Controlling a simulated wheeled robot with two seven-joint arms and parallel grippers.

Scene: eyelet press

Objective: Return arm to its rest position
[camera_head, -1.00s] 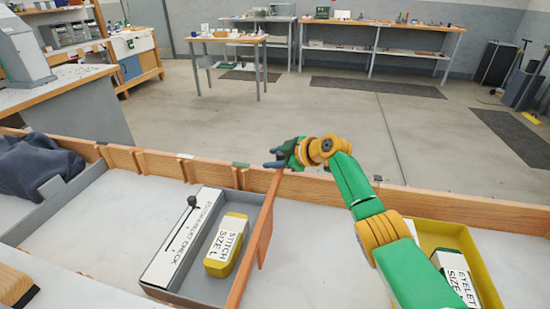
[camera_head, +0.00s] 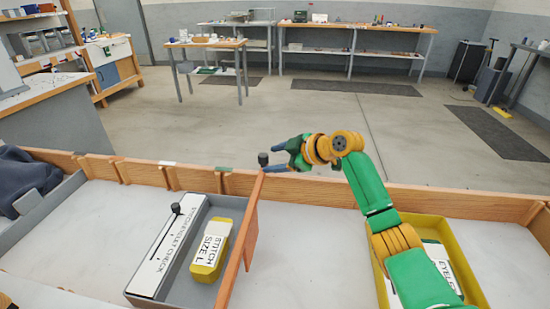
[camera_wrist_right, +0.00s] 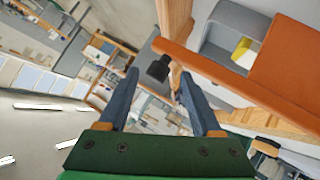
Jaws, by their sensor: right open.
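My right gripper (camera_head: 280,158) is at the centre of the head view, above the far edge of the bench. Its fingers are open and hold nothing. A black knob (camera_head: 263,159) stands at the far end of an orange-brown lever or panel (camera_head: 241,240), just left of the fingertips. In the right wrist view, the knob (camera_wrist_right: 158,68) appears between the tips of my right gripper's open fingers (camera_wrist_right: 158,76); the depth gap is hard to judge. My right arm reaches in from the lower right. My left gripper is not in view.
A yellow bin (camera_head: 379,275) lies under my right arm. A wooden rail (camera_head: 450,203) borders the bench. Clear bench lies between lever and bin.

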